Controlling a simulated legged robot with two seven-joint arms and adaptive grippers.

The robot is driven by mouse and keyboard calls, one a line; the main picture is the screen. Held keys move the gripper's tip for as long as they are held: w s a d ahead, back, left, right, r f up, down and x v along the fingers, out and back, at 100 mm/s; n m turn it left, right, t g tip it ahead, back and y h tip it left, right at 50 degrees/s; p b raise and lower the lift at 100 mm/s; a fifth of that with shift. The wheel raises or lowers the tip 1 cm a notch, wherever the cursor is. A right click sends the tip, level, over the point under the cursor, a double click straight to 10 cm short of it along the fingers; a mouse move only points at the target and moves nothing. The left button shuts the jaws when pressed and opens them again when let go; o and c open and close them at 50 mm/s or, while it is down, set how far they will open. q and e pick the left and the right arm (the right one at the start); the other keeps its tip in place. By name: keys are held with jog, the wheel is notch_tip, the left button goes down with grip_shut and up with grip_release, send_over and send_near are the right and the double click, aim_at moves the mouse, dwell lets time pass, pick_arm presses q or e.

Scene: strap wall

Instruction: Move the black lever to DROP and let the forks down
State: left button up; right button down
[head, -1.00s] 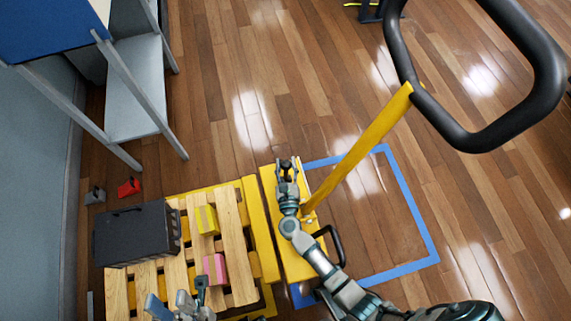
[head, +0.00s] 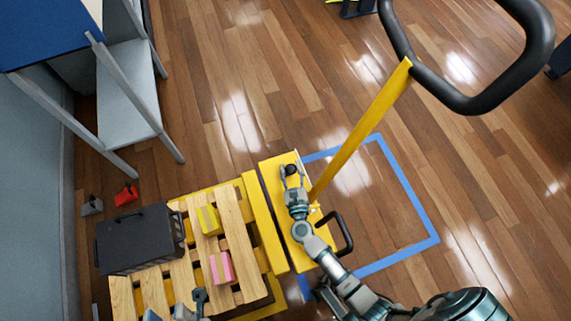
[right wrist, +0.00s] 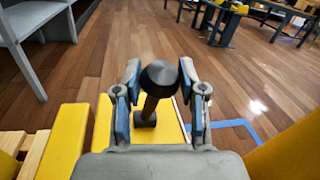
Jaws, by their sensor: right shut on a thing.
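The black lever (right wrist: 159,76) has a round dark knob on a brownish stem and stands on the yellow pallet jack body (right wrist: 170,131). In the head view its knob (head: 291,169) shows at the tip of my right gripper (head: 294,178). In the right wrist view my right gripper (right wrist: 160,105) has a finger on each side of the lever and is shut on it. The lever's position marks cannot be read. The forks are mostly hidden under the wooden pallet (head: 232,222). My left gripper (head: 187,309) is cut off at the bottom edge.
The pallet bears a dark crate (head: 137,240), a yellow box (head: 209,220) and a pink box (head: 221,267). A yellow bar rises to a black loop handle (head: 470,108) at upper right. Blue tape (head: 408,190) marks the floor. A grey shelf (head: 128,105) stands left.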

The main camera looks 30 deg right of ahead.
jog(key=shift+s+d+f, duration=0.3)
jog(key=shift+s+f, duration=0.3)
jog(key=shift+s, duration=0.1)
jog(key=shift+s+a+f, duration=0.1)
jog(key=shift+s+a, duration=0.2)
jog(key=shift+a, duration=0.1)
jog(key=c, duration=0.7)
grip_release()
jog(key=shift+w, duration=0.1)
jog(key=v, duration=1.2)
jog(key=shift+a, duration=0.1)
